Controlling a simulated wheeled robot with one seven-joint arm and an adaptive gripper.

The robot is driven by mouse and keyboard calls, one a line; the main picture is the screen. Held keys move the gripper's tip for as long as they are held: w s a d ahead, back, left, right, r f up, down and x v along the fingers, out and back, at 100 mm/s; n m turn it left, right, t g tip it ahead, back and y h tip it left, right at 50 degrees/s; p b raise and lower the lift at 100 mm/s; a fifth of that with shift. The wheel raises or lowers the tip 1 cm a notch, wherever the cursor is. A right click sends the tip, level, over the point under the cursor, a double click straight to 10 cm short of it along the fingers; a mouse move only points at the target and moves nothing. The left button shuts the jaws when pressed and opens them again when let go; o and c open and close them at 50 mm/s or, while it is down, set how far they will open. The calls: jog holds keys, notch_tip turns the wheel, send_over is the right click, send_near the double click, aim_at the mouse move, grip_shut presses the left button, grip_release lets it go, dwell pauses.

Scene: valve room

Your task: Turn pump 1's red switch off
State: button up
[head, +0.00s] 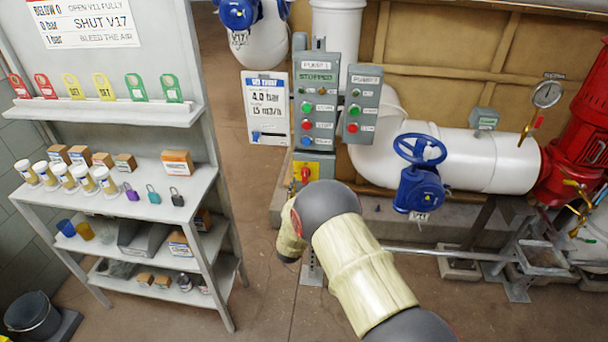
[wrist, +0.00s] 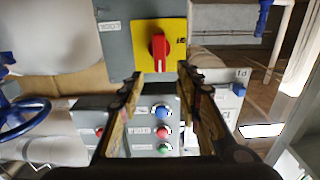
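The red switch (wrist: 159,48) sits on a yellow plate (wrist: 176,31) on a grey box in the wrist view. Its handle stands upright in that picture, with a white mark at its lower end. In the head view the red switch (head: 305,174) shows on its yellow plate below the pump 1 panel (head: 318,95), which has a display reading STOPPED. My gripper (wrist: 160,74) is open and empty, its two fingers apart just short of the switch, one to each side. In the head view my arm hides most of the gripper.
A second panel (head: 362,105) is beside pump 1's, to the right. A blue valve wheel (head: 419,149) stands right of my arm. A shelf (head: 195,185) with padlocks and cups is at left. A white notice board (head: 266,107) hangs left of the panels.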

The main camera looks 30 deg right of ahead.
aim_at(305, 175)
jog(key=b+x, duration=0.1)
jog(key=x, duration=0.6)
jog(key=shift+w+d+f+b, duration=0.1)
jog(key=shift+w+b, duration=0.1)
jog(key=shift+b, duration=0.1)
jog(key=shift+c, duration=0.3)
jog(key=c, duration=0.7)
grip_shut()
